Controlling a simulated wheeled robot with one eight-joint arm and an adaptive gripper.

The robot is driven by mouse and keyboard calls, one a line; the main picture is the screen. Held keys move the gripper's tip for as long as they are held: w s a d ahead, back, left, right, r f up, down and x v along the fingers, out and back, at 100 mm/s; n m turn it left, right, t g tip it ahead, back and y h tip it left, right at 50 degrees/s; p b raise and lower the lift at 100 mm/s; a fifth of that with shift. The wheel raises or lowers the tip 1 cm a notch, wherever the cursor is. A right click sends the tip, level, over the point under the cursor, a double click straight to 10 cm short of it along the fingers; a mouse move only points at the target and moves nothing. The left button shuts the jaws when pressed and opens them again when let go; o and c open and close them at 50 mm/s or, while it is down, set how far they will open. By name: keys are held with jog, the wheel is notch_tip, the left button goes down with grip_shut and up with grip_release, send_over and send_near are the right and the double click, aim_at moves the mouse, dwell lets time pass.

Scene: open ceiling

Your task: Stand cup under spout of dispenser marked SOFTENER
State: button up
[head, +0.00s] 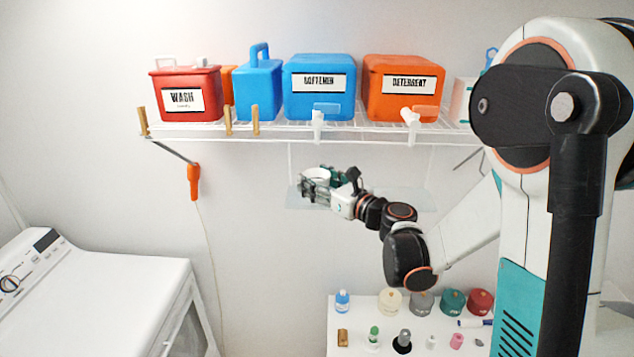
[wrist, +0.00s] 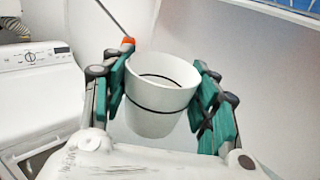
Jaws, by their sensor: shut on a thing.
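The blue dispenser marked SOFTENER (head: 320,88) stands on the wire shelf in the head view, its label slightly blurred. Its white spout (head: 317,126) hangs over the shelf's front edge. My gripper (head: 312,184) is shut on a white cup (head: 318,173), below the spout in the picture; I cannot tell whether they line up in depth. In the wrist view the cup (wrist: 158,98) is upright, with a dark band, between the green finger pads. A clear ledge (head: 400,199) is behind and below the gripper; I cannot tell whether the cup touches it.
The orange DETERGENT dispenser (head: 402,86) has its own spout (head: 411,122) to the right. A red WASH box (head: 187,93) and a blue jug (head: 258,88) stand left. A white washer (head: 95,300) is lower left. A white table (head: 385,318) below holds several bottles.

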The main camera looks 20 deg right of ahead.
jog(key=o, duration=0.9)
jog(key=shift+f, duration=0.1)
jog(key=shift+c, duration=0.2)
jog(key=b+v, duration=0.2)
jog(key=v, duration=1)
